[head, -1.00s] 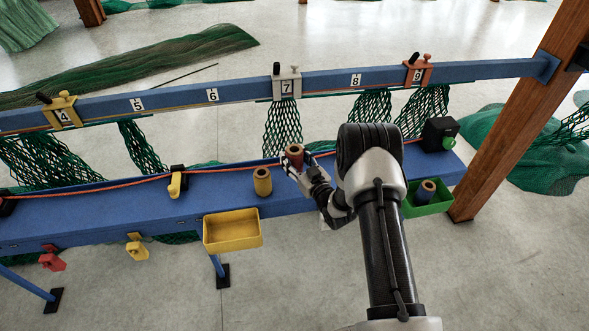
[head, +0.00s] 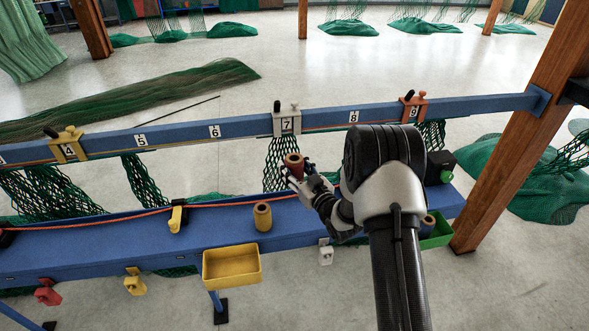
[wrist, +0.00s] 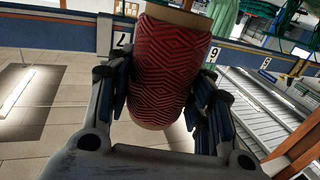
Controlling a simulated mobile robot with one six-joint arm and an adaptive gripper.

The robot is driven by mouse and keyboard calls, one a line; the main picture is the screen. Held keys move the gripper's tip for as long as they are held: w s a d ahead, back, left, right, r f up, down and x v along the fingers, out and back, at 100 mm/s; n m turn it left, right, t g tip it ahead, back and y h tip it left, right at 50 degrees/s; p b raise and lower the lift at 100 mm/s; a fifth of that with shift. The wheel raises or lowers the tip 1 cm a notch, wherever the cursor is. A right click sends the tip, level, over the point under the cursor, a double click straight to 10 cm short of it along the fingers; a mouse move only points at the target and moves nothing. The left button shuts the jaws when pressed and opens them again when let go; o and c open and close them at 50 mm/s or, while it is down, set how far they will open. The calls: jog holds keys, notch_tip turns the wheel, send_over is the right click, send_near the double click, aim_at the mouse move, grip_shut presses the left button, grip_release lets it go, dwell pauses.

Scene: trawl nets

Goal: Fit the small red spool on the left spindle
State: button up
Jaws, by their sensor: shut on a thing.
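My gripper (head: 303,174) is shut on the small red spool (head: 294,166), which has tan ends. It holds the spool upright, raised above the blue bench, in front of the netting under marker 7. In the wrist view the red spool (wrist: 172,65) fills the middle, with a dark zigzag pattern, between the two fingers of my gripper (wrist: 165,95). A tan-yellow spool (head: 263,217) stands on the bench to the left and nearer. I cannot make out a bare left spindle in either view; whether one is under the tan-yellow spool is hidden.
A yellow tray (head: 232,282) hangs at the bench's (head: 100,245) front edge. A blue rail (head: 240,128) with numbered clamps runs behind. A yellow-handled fitting (head: 176,219) stands at left.

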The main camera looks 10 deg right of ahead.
notch_tip(320, 180, up, 5)
jog(key=shift+p, duration=1)
jog(key=shift+s, duration=0.1)
jog(key=s+m+h+b, duration=0.3)
jog(key=s+h+b, duration=0.2)
jog(key=s+b, duration=0.3)
jog(key=s, duration=0.3)
jog(key=shift+s+r+m+t+h, duration=0.15)
jog(key=shift+r+m+t+h, duration=0.15)
jog(key=shift+t, duration=0.1)
